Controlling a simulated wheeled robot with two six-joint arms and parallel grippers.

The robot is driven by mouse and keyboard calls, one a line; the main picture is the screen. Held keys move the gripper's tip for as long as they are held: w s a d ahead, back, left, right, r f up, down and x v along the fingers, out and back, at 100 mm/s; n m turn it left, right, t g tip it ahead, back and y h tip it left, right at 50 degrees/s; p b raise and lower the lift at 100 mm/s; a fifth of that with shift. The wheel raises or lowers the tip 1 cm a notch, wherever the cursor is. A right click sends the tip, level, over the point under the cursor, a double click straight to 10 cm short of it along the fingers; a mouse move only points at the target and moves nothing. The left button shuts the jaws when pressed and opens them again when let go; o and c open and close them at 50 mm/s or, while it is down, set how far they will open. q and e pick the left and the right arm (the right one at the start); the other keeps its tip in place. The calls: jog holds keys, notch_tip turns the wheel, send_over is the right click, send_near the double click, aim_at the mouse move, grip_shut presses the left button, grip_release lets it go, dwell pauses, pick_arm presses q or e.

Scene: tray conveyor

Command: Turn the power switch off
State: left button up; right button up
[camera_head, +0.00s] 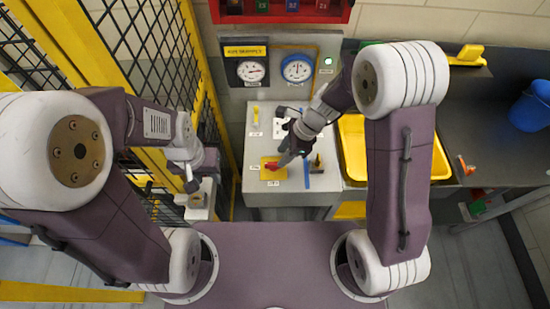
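A red switch handle (271,166) sits on a yellow plate (265,174) on the light grey work surface, with small white labels beside it. I take it to be the power switch. My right gripper (287,158) is low over the surface, at the right side of the red handle. It partly covers the plate's right side. I cannot tell whether it touches the handle or how far its fingers are apart. My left gripper (191,184) hangs left of the surface, away from the switch, and its finger opening is too small to judge.
Two round gauges (297,68) and a lit green lamp (327,63) are on the back panel. A white socket plate (284,128) and a yellow lever (256,115) lie behind the switch. A yellow basin (352,150) is to the right. Yellow-framed mesh fencing (150,40) stands left.

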aim_at(275, 164)
jog(key=x, duration=0.4)
jog(key=w+x, duration=0.1)
jog(key=x, duration=0.2)
jog(key=shift+b, duration=0.35)
jog(key=shift+s+d+r, duration=0.1)
jog(key=shift+s+r, duration=0.05)
jog(key=shift+s, duration=0.1)
grip_shut()
